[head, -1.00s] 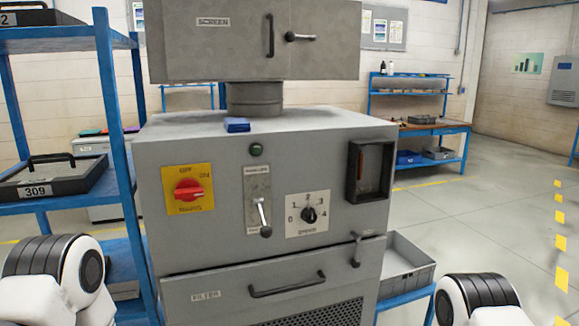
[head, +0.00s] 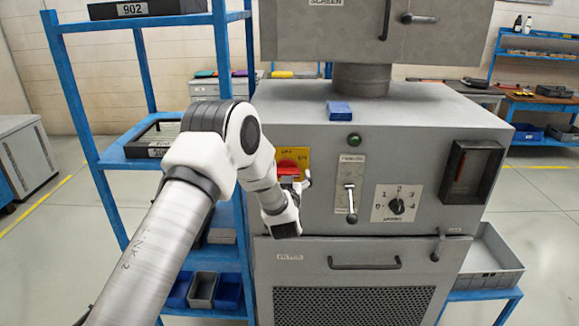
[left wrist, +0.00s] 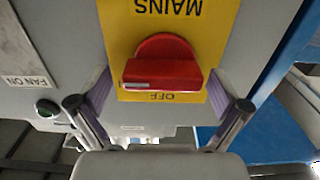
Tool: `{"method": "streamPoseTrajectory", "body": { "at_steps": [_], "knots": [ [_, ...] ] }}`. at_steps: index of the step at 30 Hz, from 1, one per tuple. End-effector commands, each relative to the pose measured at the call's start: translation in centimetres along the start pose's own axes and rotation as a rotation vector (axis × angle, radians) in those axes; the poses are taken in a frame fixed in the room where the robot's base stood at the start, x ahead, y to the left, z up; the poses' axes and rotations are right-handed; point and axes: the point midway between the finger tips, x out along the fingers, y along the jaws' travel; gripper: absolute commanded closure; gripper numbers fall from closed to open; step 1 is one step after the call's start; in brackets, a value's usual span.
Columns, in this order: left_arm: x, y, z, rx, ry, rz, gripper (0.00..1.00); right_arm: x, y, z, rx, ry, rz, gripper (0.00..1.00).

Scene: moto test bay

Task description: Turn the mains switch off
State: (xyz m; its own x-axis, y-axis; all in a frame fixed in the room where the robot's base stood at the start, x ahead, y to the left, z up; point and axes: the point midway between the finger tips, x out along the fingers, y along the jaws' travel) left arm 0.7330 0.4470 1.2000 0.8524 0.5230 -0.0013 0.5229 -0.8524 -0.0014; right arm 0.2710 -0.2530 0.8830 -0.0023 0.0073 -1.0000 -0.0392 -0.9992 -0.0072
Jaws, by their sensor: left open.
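The mains switch is a red rotary knob (head: 288,168) on a yellow plate (head: 303,156) at the left of the grey machine's front. In the left wrist view, which is upside down, the red knob (left wrist: 162,68) has its bar lying crosswise, with a white mark toward the left end. The label OFF shows below it and MAINS above; ON is hidden there. My left gripper (head: 296,184) is open in front of the switch, its fingers on either side of the knob. I cannot tell whether they touch it. The right gripper is out of view.
The grey machine (head: 420,140) also bears a green button (head: 354,140), a lever (head: 350,205), a numbered dial (head: 397,206) and a drawer handle (head: 364,265). A blue block (head: 340,110) lies on top. A blue shelf (head: 90,150) stands close on the left.

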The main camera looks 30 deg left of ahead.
Motion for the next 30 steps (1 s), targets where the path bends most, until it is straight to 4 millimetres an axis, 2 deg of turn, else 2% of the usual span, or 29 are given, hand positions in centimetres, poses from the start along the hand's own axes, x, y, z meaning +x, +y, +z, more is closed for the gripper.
{"method": "streamPoseTrajectory", "body": {
  "at_steps": [3,9,10,12,14,15,23,30],
  "knots": [
    [0.9,-0.1,-0.1,0.001,-0.001,0.000,0.00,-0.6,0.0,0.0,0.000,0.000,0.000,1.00],
    [1.1,0.0,0.1,0.000,-0.001,0.000,0.00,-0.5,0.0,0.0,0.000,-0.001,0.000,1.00],
    [1.1,0.0,0.1,0.000,-0.001,0.000,0.04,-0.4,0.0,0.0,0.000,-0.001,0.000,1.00],
    [1.1,0.0,0.1,0.000,-0.001,0.000,0.28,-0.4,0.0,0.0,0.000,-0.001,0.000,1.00],
    [1.0,0.0,0.1,0.000,-0.001,0.000,0.50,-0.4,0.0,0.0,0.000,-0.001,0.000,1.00],
    [1.0,0.0,0.1,0.000,-0.001,0.000,0.57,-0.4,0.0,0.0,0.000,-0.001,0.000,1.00],
    [1.0,0.0,0.1,-0.006,-0.001,0.001,0.57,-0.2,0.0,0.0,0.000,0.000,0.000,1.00],
    [1.0,0.0,0.4,-0.070,0.000,0.001,0.57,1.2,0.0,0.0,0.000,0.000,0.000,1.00]
  ]
}}
